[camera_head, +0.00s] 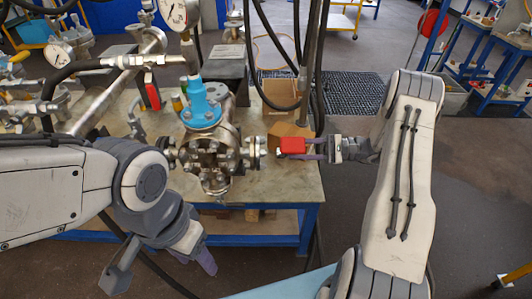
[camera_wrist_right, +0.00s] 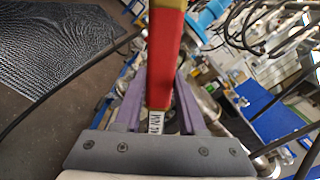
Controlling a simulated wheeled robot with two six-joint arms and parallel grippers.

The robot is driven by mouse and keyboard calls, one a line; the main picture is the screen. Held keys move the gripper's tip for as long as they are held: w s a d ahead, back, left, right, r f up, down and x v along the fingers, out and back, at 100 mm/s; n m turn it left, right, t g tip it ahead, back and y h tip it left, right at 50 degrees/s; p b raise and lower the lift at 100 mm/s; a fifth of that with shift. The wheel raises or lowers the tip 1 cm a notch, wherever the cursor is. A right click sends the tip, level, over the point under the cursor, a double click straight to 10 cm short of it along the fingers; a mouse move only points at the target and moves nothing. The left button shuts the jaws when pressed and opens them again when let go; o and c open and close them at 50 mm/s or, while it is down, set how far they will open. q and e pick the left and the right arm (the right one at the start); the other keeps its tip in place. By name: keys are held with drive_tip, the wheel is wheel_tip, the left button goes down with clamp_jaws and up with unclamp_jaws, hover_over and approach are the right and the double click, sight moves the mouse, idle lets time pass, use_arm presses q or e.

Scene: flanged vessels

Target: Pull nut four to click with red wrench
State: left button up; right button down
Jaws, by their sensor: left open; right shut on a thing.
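The flanged vessel (camera_head: 215,155) stands on the workbench, with several nuts and bolts around its flanges and a blue part (camera_head: 202,106) on top. I cannot tell which nut is number four. My right gripper (camera_head: 314,148) is shut on the red wrench (camera_head: 290,146), just right of the vessel's right side flange. In the right wrist view the red wrench (camera_wrist_right: 165,50) rises between the purple fingers, with a white label near the palm; its far end is out of view. My left gripper (camera_head: 204,260) hangs low in front of the bench, apart from the vessel, holding nothing visible.
The workbench (camera_head: 290,185) has a bare strip right of the vessel. Pipes and a gauge (camera_head: 178,14) stand behind and left. Black hoses (camera_head: 312,70) hang behind the wrench. A cardboard box (camera_head: 284,94) stands at the back. A dark mat (camera_head: 350,92) lies on the floor.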

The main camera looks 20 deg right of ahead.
drive_tip(key=shift+r, duration=0.1)
drive_tip(key=s+r+n+p, duration=0.1)
drive_tip(key=s+n+p, duration=0.45)
drive_tip(key=s, duration=0.45)
drive_tip(key=p+x, duration=0.1)
drive_tip(key=x, duration=0.4)
drive_tip(key=shift+w+a, duration=0.2)
drive_tip(key=shift+a, duration=0.15)
drive_tip(key=shift+x, duration=1)
